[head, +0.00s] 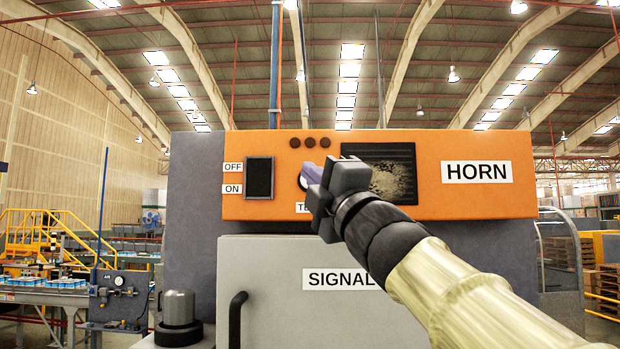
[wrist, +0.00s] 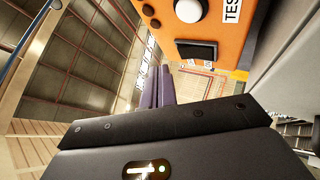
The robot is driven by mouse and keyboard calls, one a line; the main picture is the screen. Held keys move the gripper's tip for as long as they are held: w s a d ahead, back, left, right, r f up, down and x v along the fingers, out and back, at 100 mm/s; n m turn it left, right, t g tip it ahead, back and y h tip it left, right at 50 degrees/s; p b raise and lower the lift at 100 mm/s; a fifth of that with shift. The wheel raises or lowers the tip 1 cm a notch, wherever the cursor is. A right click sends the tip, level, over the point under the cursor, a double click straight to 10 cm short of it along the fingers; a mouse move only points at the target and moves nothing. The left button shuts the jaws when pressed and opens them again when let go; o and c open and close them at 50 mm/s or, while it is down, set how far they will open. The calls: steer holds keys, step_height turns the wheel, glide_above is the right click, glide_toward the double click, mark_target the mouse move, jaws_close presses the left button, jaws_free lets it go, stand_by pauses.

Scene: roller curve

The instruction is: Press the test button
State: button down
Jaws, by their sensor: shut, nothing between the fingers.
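The test button is a white round button (wrist: 188,10) with a dark rim on an orange panel (head: 430,150). In the head view my gripper (head: 308,174) covers most of it, and only part of its dark rim shows. My gripper's purple fingers (wrist: 154,88) are together and empty. In the wrist view the fingertips are apart from the button, lower and to the left of it. I cannot tell the exact gap to the panel.
A black OFF/ON switch (head: 259,177) is left of the button. Three dark lamps (head: 310,143) sit above, and a dark screen (head: 390,170) is to the right. The HORN label (head: 477,172) is farther right. A grey SIGNAL box (head: 265,300) with a black handle (head: 236,318) is below.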

steer(key=shift+w+d+p, duration=0.1)
steer(key=shift+w+p, duration=0.85)
steer(key=shift+w, duration=2.45)
steer(key=shift+w, duration=0.45)
